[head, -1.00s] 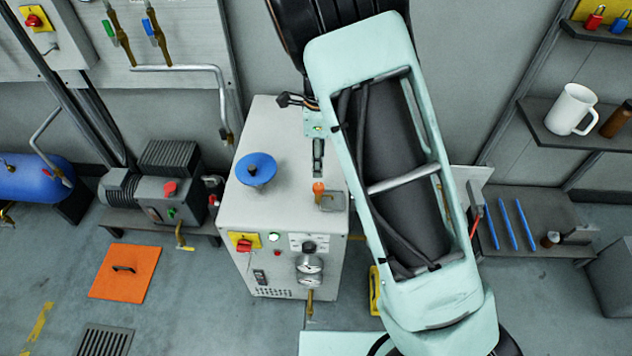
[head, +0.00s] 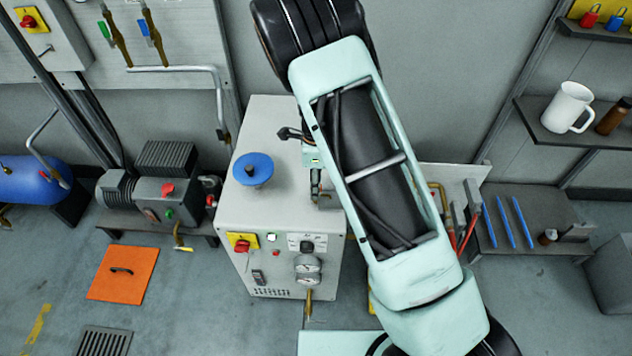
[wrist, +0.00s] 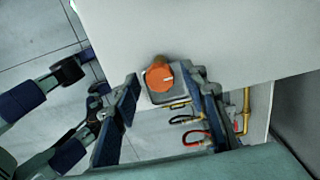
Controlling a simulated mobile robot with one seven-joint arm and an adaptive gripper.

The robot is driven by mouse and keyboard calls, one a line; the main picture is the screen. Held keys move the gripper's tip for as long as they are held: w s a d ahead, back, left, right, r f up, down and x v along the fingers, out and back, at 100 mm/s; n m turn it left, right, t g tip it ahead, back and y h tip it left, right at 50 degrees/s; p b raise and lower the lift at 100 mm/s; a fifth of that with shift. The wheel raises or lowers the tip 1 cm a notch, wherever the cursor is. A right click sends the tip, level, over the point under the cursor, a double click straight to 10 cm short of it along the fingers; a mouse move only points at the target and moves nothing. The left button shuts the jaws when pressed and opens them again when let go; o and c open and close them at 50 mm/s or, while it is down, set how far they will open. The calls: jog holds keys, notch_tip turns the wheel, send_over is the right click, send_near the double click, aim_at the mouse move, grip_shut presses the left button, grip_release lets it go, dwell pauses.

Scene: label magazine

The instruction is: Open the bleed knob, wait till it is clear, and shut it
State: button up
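The orange bleed knob (wrist: 158,77) shows in the wrist view above a small grey square tray (wrist: 168,98) at the edge of the white cabinet top. In the head view my gripper (head: 316,186) is low over the cabinet top and hides the knob; part of the tray (head: 329,201) shows beside it. In the wrist view my gripper (wrist: 163,84) is open, with one finger on the left and one on the right of the knob. A gap shows on the left; I cannot tell whether the right finger touches it. No liquid can be made out.
Pipes (wrist: 246,108) run right of the tray. A shelf with blue rods (head: 508,222) stands at the right.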

grip_shut()
